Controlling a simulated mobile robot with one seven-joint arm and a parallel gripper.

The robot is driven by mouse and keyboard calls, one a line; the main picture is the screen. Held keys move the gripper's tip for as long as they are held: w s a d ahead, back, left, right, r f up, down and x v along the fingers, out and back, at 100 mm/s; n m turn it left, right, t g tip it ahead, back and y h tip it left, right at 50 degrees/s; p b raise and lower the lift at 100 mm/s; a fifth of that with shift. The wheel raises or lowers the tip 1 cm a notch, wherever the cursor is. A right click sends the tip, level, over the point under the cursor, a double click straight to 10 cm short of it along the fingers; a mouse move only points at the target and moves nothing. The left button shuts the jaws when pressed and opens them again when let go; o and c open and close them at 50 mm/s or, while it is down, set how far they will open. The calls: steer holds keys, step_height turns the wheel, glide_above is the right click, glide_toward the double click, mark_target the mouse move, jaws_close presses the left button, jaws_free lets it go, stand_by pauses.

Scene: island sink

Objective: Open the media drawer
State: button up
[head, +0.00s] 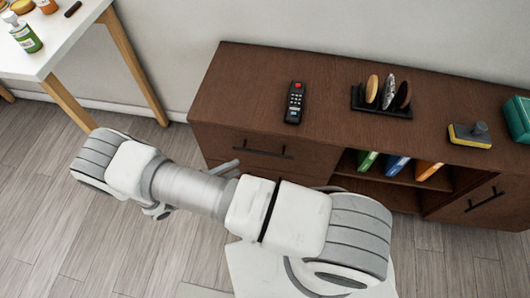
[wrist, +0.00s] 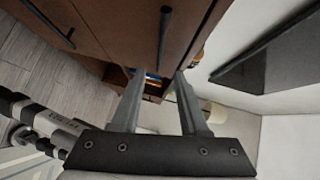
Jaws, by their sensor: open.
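A dark brown wooden cabinet (head: 235,85) stands against the wall. Its upper left drawer (head: 225,143) is shut and has a black bar handle (head: 262,152). Another drawer front with a black handle (head: 484,200) is at the right end, also shut. In the head view my gripper (head: 226,167) is mostly hidden by my arm, close in front of the cabinet's left part. In the wrist view my gripper (wrist: 160,72) is open and empty, with a black bar handle (wrist: 165,38) ahead of its fingertips, not clasped. A second handle (wrist: 50,24) is further left.
On the cabinet top are a remote (head: 295,103), a black rack (head: 382,103) with discs, a yellow-based brush (head: 470,135) and a teal box (head: 518,118). A white table (head: 60,40) stands left.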

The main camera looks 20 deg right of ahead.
mark_target(265, 153)
steer(key=b+x, duration=0.1)
steer(key=x, duration=1.1)
steer(key=shift+w+d, duration=0.1)
steer(key=shift+d, duration=0.2)
jaws_close()
stand_by(0.8)
